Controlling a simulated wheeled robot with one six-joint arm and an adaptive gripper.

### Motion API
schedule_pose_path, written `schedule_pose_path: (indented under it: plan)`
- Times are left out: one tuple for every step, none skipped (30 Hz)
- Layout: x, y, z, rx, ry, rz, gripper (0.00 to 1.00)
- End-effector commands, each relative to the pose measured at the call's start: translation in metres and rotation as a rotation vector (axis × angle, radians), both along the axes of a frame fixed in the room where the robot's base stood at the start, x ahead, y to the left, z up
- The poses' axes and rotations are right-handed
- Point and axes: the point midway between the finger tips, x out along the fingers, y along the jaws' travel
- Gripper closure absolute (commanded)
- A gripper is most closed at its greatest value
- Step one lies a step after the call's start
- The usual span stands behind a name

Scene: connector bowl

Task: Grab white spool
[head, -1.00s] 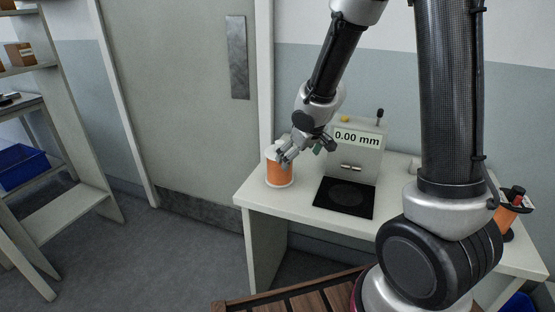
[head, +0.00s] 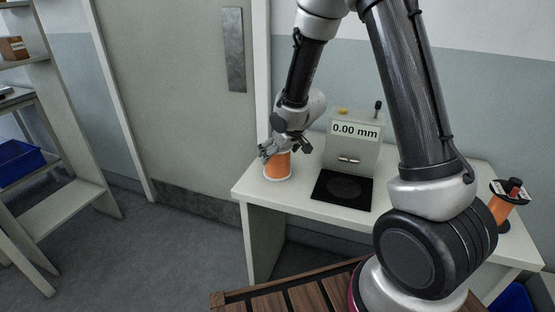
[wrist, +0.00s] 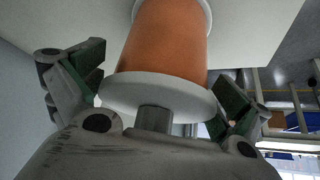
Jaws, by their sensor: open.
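The white spool, wound with orange material between white end flanges, stands upright at the left end of the white table in the head view (head: 279,166). In the wrist view the spool (wrist: 165,45) lies between my two fingers, with its near white flange close to the palm. My gripper (wrist: 150,90) is open, a finger on each side of the spool, with visible gaps to the flange. In the head view my gripper (head: 280,149) is at the spool's upper part and hides its top.
A measuring device (head: 352,145) reading 0.00 mm with a black plate (head: 342,190) stands right of the spool. Another orange spool in a dark holder (head: 502,208) is at the table's right end. A shelf with a blue bin (head: 18,163) stands at far left.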

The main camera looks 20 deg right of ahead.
Motion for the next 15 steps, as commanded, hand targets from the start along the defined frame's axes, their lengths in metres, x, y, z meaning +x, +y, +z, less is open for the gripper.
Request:
schedule_pose_path:
  plan:
    - [0.0001, 0.0, 0.0003, 0.0, -0.001, 0.0, 0.0]
    - [0.0, 0.0, 0.0004, 0.0, -0.001, 0.0, 0.0]
    - [0.0, 0.0, 0.0004, 0.0, -0.001, 0.0, 0.0]
    - [0.0, 0.0, 0.0004, 0.0, 0.0, 0.0, 0.02]
    - [-0.0001, 0.0, 0.0005, 0.0, 0.0, 0.0, 0.07]
    - [-0.0002, -0.0001, 0.0005, 0.0, 0.0, 0.0, 0.15]
    - [-0.0002, -0.0001, 0.0005, 0.0, 0.0, 0.0, 0.2]
    - [-0.0002, -0.0001, 0.0006, 0.0, 0.0, 0.0, 0.26]
    - [-0.0002, -0.0001, 0.0006, 0.0, 0.0, 0.0, 0.33]
    - [-0.0002, -0.0001, 0.0006, 0.0, 0.0, 0.0, 0.38]
    - [-0.0002, -0.0001, 0.0006, 0.0, 0.0, 0.0, 0.44]
    - [-0.0002, -0.0001, 0.0006, 0.0, 0.0, 0.0, 0.51]
    - [-0.0002, -0.0001, 0.0006, 0.0, 0.0, 0.0, 0.56]
    - [-0.0003, -0.0001, 0.0006, 0.0, 0.0, 0.0, 0.62]
    - [-0.0003, -0.0001, 0.0006, 0.0, 0.0, 0.0, 0.69]
